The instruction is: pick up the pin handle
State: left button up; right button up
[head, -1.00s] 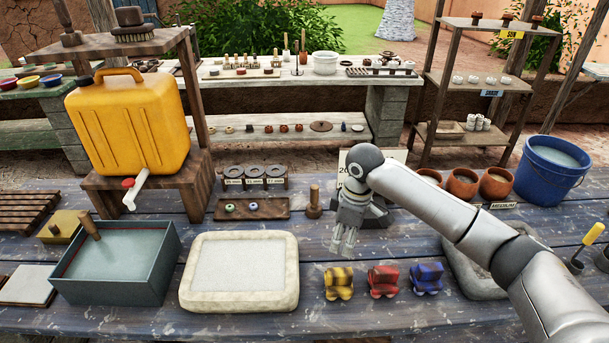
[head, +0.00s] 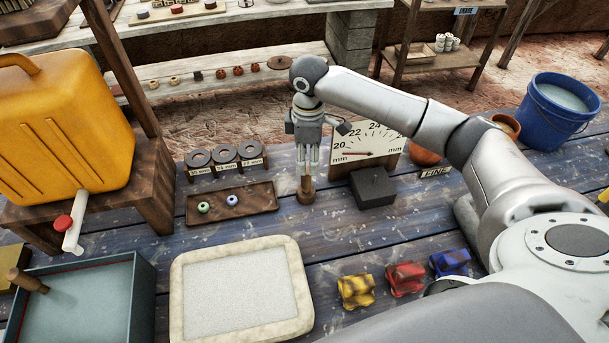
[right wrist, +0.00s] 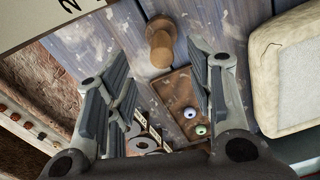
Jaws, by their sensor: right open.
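The pin handle (head: 306,190) is a small turned wooden peg with a round base, upright on the blue-grey plank table. My right gripper (head: 308,168) points down just over it in the head view, and its fingers hide the top part. In the right wrist view the pin handle (right wrist: 160,43) shows beyond the open fingers of my right gripper (right wrist: 157,62), roughly between them. Nothing is held. I cannot tell whether the fingers touch it. My left gripper is not in view.
A dial gauge board (head: 372,142) with a dark block (head: 373,187) stands close on the right. A wooden tray (head: 260,199) with two small rings and a rack of grey rings (head: 224,155) stand on the left. A plaster slab (head: 180,300) and small coloured carts (head: 405,280) lie in front.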

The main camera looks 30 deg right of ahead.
aim_at(306, 182)
jog(key=shift+f, duration=0.75)
jog(key=f+p, duration=0.1)
jog(key=f, duration=0.3)
jog(key=shift+a+f+p, duration=0.2)
jog(key=shift+p, duration=0.15)
jog(key=shift+f, duration=0.35)
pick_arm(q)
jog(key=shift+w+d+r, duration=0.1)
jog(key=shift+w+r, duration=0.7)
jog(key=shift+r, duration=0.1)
pick_arm(e)
jog(key=shift+c, duration=0.2)
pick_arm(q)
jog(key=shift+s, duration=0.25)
pick_arm(e)
grip_shut()
jog(key=shift+r, duration=0.1)
